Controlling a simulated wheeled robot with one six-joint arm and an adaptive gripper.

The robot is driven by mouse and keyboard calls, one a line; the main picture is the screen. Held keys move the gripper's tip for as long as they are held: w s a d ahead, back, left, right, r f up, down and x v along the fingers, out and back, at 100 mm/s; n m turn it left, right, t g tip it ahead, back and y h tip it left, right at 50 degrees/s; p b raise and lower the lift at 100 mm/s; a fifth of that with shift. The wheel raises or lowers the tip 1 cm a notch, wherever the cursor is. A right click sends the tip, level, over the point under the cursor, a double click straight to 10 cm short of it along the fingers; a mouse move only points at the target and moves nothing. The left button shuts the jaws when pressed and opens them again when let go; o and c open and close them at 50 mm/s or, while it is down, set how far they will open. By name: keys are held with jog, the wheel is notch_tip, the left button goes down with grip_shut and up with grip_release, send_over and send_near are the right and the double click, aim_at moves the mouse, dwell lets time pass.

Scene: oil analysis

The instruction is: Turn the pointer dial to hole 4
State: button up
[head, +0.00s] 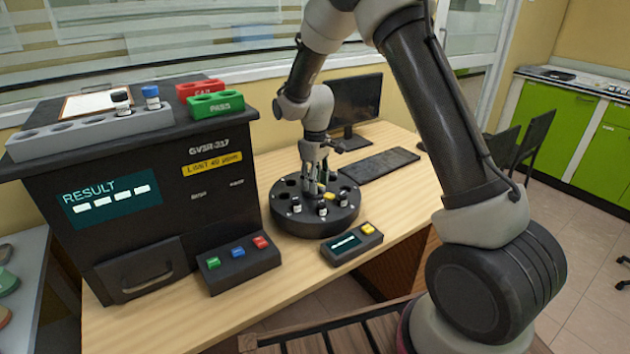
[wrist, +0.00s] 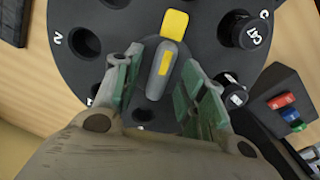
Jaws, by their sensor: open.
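The pointer dial (wrist: 162,75) is a grey knob with a yellow stripe and a yellow tip (wrist: 174,24), at the middle of a round black carousel (head: 293,222). In the wrist view the tip points to the top, slightly right, between holes. My gripper (wrist: 158,68) is open, its green-padded fingers on either side of the knob, with gaps visible. In the head view my gripper (head: 316,180) is over the carousel's centre, and the yellow tip shows just right of the fingers. A white mark by the left hole looks like a sideways 2; I cannot make out a 4.
Capped vials (wrist: 250,33) sit in some carousel holes; others are empty. A small display box (head: 352,248) with a yellow button stands in front right. The large black analyser (head: 170,200) and its button box (head: 238,264) are left. A keyboard (head: 380,165) lies behind right.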

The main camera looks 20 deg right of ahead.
notch_tip(320, 180, up, 12)
dwell(0.4)
jog(key=shift+m, duration=0.3)
jog(key=s+d+r+m+t, duration=0.1)
jog(key=s+d+r, duration=0.3)
jog(key=s, duration=0.7)
jog(key=s+d+r+m+t, duration=0.2)
jog(key=s+d+r+m, duration=0.2)
jog(key=s, duration=0.7)
jog(key=s+d+r+m+t, duration=0.1)
jog(key=s+d+r, duration=0.4)
jog(key=s, duration=0.7)
jog(key=shift+d+r+m, duration=0.35)
jog(key=shift+d+m, duration=0.45)
jog(key=shift+d, duration=0.1)
jog(key=shift+s, duration=0.1)
jog(key=shift+c, duration=0.5)
